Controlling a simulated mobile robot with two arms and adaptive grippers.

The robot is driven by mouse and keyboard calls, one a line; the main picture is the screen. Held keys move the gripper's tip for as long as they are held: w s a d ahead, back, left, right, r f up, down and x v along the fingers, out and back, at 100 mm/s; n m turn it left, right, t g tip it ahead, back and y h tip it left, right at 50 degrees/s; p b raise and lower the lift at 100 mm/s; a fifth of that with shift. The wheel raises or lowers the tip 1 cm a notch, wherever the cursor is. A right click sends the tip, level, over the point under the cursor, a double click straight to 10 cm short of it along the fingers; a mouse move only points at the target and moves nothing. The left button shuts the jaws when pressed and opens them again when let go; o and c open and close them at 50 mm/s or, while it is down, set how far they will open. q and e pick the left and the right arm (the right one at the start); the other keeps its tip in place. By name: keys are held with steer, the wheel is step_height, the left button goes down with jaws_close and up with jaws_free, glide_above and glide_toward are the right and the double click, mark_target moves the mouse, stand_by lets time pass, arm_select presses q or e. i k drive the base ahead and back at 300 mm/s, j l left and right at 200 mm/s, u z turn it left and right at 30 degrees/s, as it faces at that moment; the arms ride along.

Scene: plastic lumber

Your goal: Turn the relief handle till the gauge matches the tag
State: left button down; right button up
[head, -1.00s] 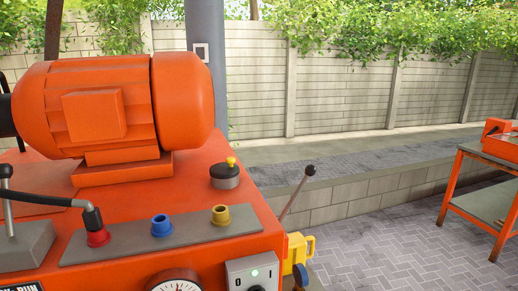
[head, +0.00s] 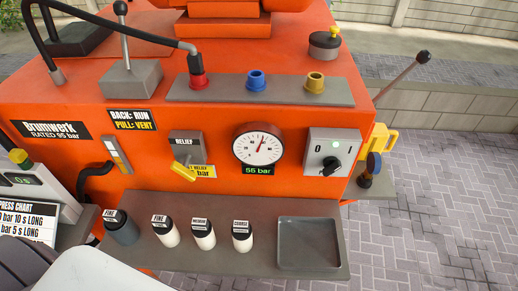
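The yellow relief handle (head: 184,173) sticks out low from the grey relief block (head: 186,146) on the front of the orange machine. It points down and to the right. The yellow tag (head: 205,172) lies just behind it; I can read part of "set relief" and "bar", but the handle covers the number. The round white gauge (head: 258,146) is to the right, its red needle pointing up and slightly right. The green readout (head: 258,170) under it says 55 bar. Neither gripper shows in the head view.
A switch box (head: 332,153) with a black knob and green light is right of the gauge. Below, a grey shelf (head: 190,262) holds several labelled bottles and an empty tray (head: 307,243). A lever with a black ball (head: 424,56) rises at the right. A printed chart (head: 28,222) stands at lower left.

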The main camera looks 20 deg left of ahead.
mark_target(183, 170)
steer(key=u, duration=1.35)
steer(key=j+z, duration=0.25)
steer(key=k+l, duration=0.05)
